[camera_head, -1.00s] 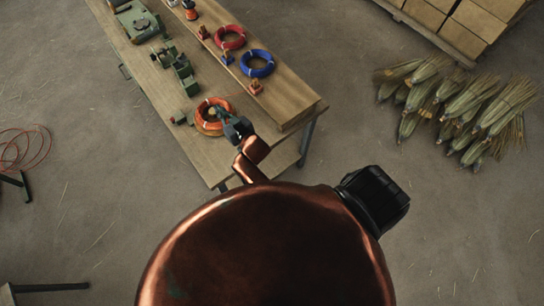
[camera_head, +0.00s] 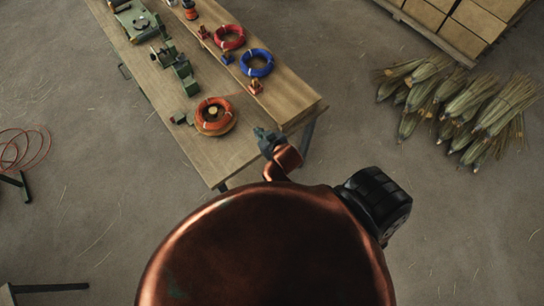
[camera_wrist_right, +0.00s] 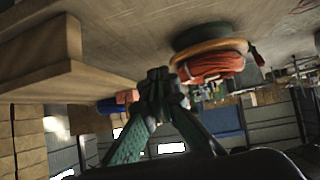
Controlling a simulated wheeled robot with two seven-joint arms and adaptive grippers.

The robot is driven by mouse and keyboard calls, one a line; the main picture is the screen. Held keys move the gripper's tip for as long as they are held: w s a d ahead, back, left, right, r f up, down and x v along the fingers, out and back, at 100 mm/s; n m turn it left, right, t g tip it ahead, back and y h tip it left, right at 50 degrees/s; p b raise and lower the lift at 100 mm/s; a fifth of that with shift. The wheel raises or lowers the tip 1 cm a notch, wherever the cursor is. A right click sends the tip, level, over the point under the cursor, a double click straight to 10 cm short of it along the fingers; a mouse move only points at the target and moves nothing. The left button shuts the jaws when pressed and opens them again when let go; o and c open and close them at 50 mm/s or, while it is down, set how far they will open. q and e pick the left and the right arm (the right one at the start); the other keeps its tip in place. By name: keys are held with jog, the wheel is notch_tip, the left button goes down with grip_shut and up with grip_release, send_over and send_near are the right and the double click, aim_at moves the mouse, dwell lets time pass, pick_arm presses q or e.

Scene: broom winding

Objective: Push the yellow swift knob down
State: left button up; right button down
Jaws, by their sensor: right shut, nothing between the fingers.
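The swift holds an orange coil (camera_head: 213,114) on a round wooden disc near the front of the workbench (camera_head: 188,152). A small pale-yellow knob (camera_head: 212,111) shows at the coil's centre. My right gripper (camera_head: 261,135) is right of the coil and apart from it, near the bench's right edge. In the right wrist view its fingers (camera_wrist_right: 158,80) are together with nothing between them, and the orange coil (camera_wrist_right: 212,66) is to their right. The knob cannot be made out in that view. My left gripper is not in view.
A raised board along the bench's right side carries a blue coil (camera_head: 257,63) and a red coil (camera_head: 229,37). Green machines (camera_head: 178,68) stand left of it. Broom bundles (camera_head: 460,105) lie on the floor at right. Bare bench top lies in front of the orange coil.

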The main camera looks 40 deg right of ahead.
jog(key=s+d+f+g, duration=0.1)
jog(key=s+f, duration=0.2)
jog(key=f, duration=0.4)
jog(key=s+f+g+b, duration=0.1)
jog(key=s+f+g, duration=0.1)
jog(key=f, duration=0.5)
jog(key=shift+s+d+n, duration=0.3)
jog(key=shift+s+d, duration=0.05)
jog(key=shift+s, duration=0.5)
jog(key=shift+f, duration=0.1)
jog(key=s+f+g+b, duration=0.1)
jog(key=s+f, duration=0.4)
jog(key=f, duration=0.4)
jog(key=s+f+n+g+y+b, duration=0.15)
jog(key=s+f, duration=0.25)
jog(key=f, duration=0.6)
jog(key=s+f+m+g+h+b, duration=0.1)
jog(key=s+f, duration=0.4)
jog(key=f, duration=0.4)
jog(key=s+d+f+g+b, duration=0.1)
jog(key=s+f, duration=0.6)
jog(key=s, duration=0.4)
jog(key=s+d+f+g, duration=0.2)
jog(key=s+f, duration=0.6)
jog(key=s, duration=0.4)
jog(key=shift+n+b, duration=0.35)
jog(key=shift+b, duration=0.05)
